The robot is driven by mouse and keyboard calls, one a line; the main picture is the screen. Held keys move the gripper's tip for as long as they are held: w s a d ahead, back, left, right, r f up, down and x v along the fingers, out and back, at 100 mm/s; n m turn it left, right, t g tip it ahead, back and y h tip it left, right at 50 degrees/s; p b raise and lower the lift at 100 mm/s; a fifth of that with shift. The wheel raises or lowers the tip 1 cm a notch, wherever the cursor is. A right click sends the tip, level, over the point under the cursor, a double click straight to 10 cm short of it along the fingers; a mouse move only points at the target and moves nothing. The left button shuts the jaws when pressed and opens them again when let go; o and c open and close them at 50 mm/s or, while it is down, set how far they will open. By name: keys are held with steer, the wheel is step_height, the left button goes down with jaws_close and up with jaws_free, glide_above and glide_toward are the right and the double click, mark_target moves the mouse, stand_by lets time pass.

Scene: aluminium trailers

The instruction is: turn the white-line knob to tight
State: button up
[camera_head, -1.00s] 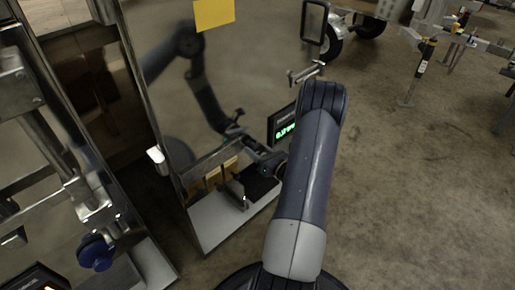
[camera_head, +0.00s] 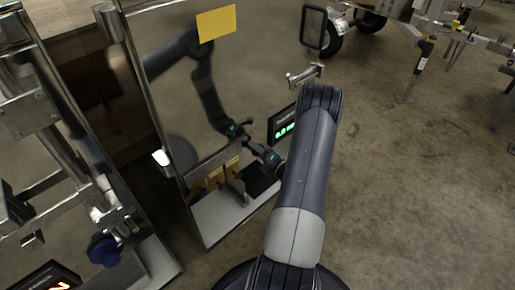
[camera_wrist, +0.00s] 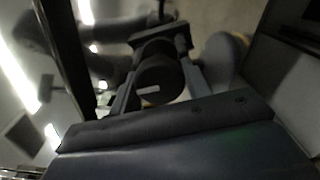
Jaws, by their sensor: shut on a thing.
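The black knob (camera_wrist: 160,78) with a short white line shows in the wrist view. It sits between the two fingers of my gripper (camera_wrist: 160,88), which is shut on it. The white line lies nearly level, tilted slightly. The head view does not show the knob clearly; my arm covers much of that area. A small dark display (camera_head: 284,124) with green digits stands behind my arm; its digits seem to read about 0.0.
A shiny upright panel (camera_head: 165,75) reflects my arm and carries a yellow note (camera_head: 216,22). A blue knob (camera_head: 103,250) and another display (camera_head: 50,278) are at lower left. Trailer parts (camera_head: 425,50) stand at upper right. The floor (camera_head: 430,190) at right is clear.

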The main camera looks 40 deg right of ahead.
steer(key=m+p, duration=0.1)
steer(key=m, duration=0.3)
stand_by(0.6)
steer(key=o, duration=1)
steer(key=s+p, duration=0.1)
steer(key=s, duration=1)
steer(key=shift+d+p, duration=0.4)
steer(key=shift+w, duration=0.1)
steer(key=w, duration=0.3)
steer(key=w+b, duration=0.1)
steer(key=w, duration=0.6)
steer(key=shift+w+a, duration=0.4)
